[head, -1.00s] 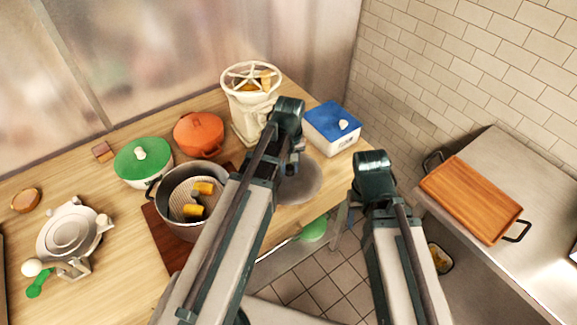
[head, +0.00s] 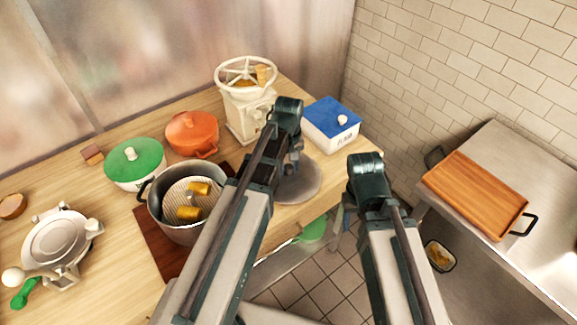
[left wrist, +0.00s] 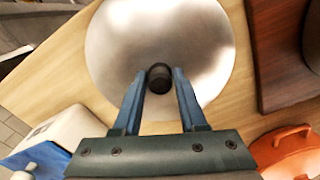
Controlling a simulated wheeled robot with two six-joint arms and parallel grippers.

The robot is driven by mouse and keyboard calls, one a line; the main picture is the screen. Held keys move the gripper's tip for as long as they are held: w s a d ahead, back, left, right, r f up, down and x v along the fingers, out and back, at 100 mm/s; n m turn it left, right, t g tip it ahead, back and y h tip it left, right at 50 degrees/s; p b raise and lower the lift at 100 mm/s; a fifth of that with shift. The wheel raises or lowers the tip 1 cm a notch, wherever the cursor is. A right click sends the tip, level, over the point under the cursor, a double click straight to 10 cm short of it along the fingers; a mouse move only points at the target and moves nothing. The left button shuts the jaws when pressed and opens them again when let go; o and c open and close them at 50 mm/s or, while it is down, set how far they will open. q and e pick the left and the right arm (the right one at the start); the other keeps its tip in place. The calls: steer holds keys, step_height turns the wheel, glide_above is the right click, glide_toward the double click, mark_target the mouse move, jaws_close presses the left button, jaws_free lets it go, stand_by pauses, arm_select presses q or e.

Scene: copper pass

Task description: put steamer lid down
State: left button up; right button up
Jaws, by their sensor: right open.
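The steamer lid (left wrist: 205,50) is a round silver metal disc with a black knob (left wrist: 159,77), in the left wrist view. My left gripper (left wrist: 159,78) has one finger on each side of the knob, close against it. In the head view the lid (head: 308,182) is near the counter's front right edge, partly hidden behind my left arm. The wooden counter shows around it; whether the lid touches the counter I cannot tell. My right gripper (head: 344,218) is open and empty, pointing down beyond the counter edge.
The counter (head: 110,240) holds a steel pot (head: 180,232) with a steamer basket, a green-lidded pot (head: 133,162), an orange pot (head: 192,135), a white grinder (head: 243,115) and a blue-lidded box (head: 332,125).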

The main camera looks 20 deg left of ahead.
mark_target(289, 166)
arm_select(q)
steer(key=shift+o, duration=1.3)
steer(key=shift+r, duration=0.15)
step_height(289, 166, up, 12)
steer(key=p, duration=1.2)
steer(key=s+d+m+y, duration=0.1)
steer(key=s+d+m, duration=0.8)
steer(key=s, duration=0.5)
steer(key=shift+s+d+m, duration=0.15)
steer(key=shift+d+m, duration=0.15)
steer(key=shift+d, duration=0.45)
step_height(289, 166, down, 8)
steer(key=b, duration=0.8)
